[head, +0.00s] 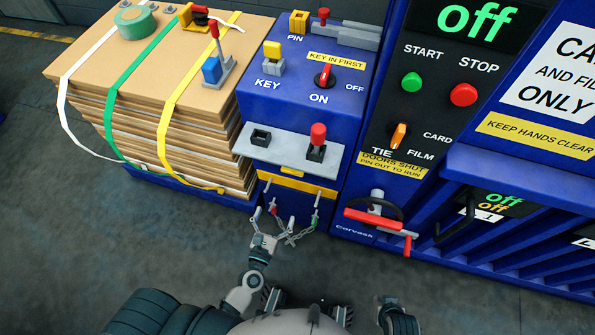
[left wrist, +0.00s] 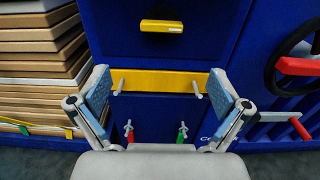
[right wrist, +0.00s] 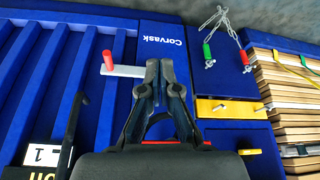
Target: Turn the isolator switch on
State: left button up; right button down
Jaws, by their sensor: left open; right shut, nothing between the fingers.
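The isolator switch is a red rotary knob (head: 325,76) on the blue cabinet's sloped top, between the ON and OFF labels. Its exact pointing is too small to tell. A yellow key (head: 272,50) stands at the grey KEY block beside it, under no gripper. My left gripper (head: 270,218) is open and empty, low in front of the cabinet. In the left wrist view the left gripper (left wrist: 160,88) faces a yellow bar (left wrist: 165,80). In the right wrist view my right gripper (right wrist: 160,75) is shut and empty, in front of the blue machine.
A red-handled black wheel (head: 374,215) sticks out right of the cabinet. A red-knobbed lever (head: 317,140) rises from the grey plate below the switch. Chains with red and green tags hang near my left gripper. Strapped boards (head: 165,130) stand left. Open floor lies in front.

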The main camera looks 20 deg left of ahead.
pick_arm(q)
jog(key=p, duration=0.1)
send_near(292, 173)
jog(key=w, duration=0.9)
jog(key=shift+w+d+f, duration=0.1)
jog(key=shift+w+f, duration=0.05)
jog(key=shift+w, duration=0.9)
pick_arm(e)
jog(key=s+g, duration=0.1)
jog(key=s+d+f+g, duration=0.1)
jog(key=s, duration=0.1)
jog(key=shift+d+f, duration=0.1)
jog(key=shift+f, duration=0.05)
pick_arm(q)
jog(key=c, duration=1)
